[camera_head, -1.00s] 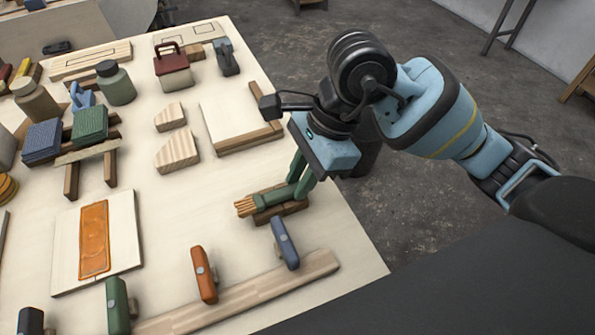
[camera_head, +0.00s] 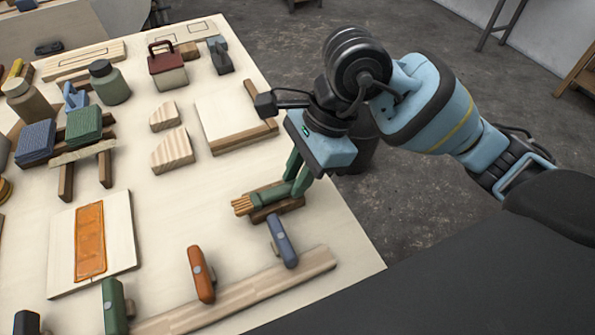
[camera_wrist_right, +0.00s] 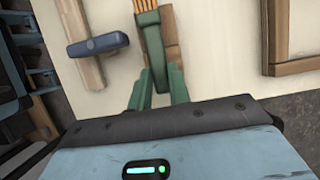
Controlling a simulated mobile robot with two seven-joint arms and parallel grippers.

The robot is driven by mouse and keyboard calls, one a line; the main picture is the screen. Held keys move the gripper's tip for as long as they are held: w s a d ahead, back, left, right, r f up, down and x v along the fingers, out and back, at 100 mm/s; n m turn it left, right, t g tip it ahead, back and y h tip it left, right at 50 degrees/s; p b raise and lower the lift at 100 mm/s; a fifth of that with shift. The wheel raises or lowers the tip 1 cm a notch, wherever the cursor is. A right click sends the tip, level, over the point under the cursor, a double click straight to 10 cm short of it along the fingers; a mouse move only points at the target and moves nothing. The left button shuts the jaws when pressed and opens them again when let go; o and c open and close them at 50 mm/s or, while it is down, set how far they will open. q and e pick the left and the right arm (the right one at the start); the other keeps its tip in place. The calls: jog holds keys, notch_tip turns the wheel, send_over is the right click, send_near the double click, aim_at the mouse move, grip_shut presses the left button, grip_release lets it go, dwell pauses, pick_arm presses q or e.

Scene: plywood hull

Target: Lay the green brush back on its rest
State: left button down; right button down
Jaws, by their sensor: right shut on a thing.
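The green brush (camera_head: 268,197) has a green handle and tan bristles that point left. It lies along a brown wooden rest (camera_head: 278,208) near the table's right edge. My right gripper (camera_head: 296,180) is shut on the brush's handle end from above. In the right wrist view the brush (camera_wrist_right: 151,40) runs up between the green fingers (camera_wrist_right: 157,88), with the rest (camera_wrist_right: 172,42) showing along its right side. Whether the brush bears fully on the rest is hard to tell. My left gripper is not in view.
A wooden strip (camera_head: 240,290) with blue (camera_head: 281,240), orange (camera_head: 202,274) and green (camera_head: 115,306) handled tools lies in front. A board with an orange panel (camera_head: 90,240) is at left. A wood-edged white board (camera_head: 225,120) lies behind.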

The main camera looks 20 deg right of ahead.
jog(key=shift+f, duration=0.1)
dwell(0.5)
dwell(0.3)
jog(key=c, duration=1.2)
grip_release()
jog(key=shift+c, duration=0.2)
jog(key=v, duration=0.8)
jog(key=shift+f, duration=0.1)
